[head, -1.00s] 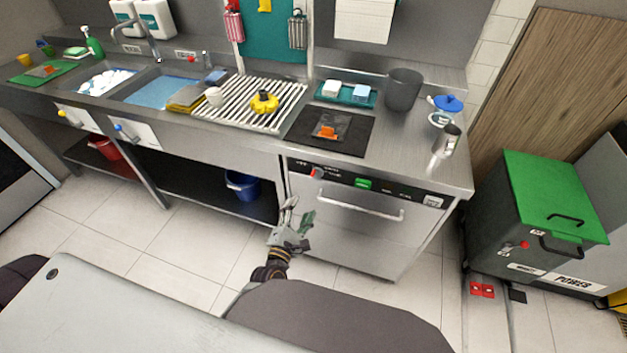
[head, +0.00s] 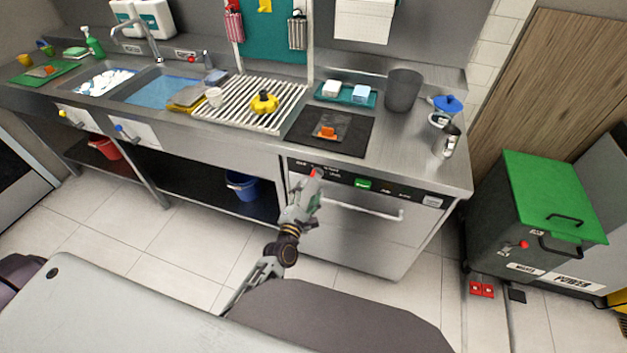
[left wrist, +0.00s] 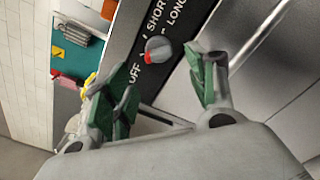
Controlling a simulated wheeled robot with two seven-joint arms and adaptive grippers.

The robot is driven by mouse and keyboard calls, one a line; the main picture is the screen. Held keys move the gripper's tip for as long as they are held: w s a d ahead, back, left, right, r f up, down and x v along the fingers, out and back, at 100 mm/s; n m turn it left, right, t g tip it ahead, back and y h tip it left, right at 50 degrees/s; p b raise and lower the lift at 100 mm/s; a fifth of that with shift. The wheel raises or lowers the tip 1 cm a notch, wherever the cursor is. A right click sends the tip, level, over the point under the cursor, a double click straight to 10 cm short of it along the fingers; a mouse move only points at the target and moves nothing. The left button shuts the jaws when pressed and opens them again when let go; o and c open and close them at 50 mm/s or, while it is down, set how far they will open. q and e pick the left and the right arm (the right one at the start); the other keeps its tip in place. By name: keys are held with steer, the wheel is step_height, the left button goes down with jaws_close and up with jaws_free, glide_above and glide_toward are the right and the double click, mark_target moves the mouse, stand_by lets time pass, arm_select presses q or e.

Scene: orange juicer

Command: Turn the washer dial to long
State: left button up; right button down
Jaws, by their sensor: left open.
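The washer (head: 360,225) stands under the counter with a dark control strip across its top front. Its dial (left wrist: 158,49) is a round grey knob with a red mark; the labels OFF, SHORT and LONG are beside it. The red mark is on the side towards OFF. In the head view the dial (head: 317,173) shows as a small red spot just above my left gripper (head: 308,184). In the left wrist view my left gripper (left wrist: 164,68) is open, its green-padded fingers on either side of the dial's line and apart from it. My right gripper is not in view.
The washer's bar handle (head: 362,210) runs just below the strip. A green button (head: 363,184) is right of the dial. The counter above holds a black mat (head: 325,146) and a grey bin (head: 403,90). Floor in front is clear.

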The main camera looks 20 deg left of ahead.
mark_target(316, 175)
arm_select(q)
steer(key=w, duration=0.6)
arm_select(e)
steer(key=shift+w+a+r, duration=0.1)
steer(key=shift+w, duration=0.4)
arm_select(q)
steer(key=shift+w+d, duration=0.1)
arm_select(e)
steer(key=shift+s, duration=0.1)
arm_select(q)
steer(key=shift+c, duration=0.9)
steer(key=c, duration=0.8)
steer(key=shift+c, duration=0.2)
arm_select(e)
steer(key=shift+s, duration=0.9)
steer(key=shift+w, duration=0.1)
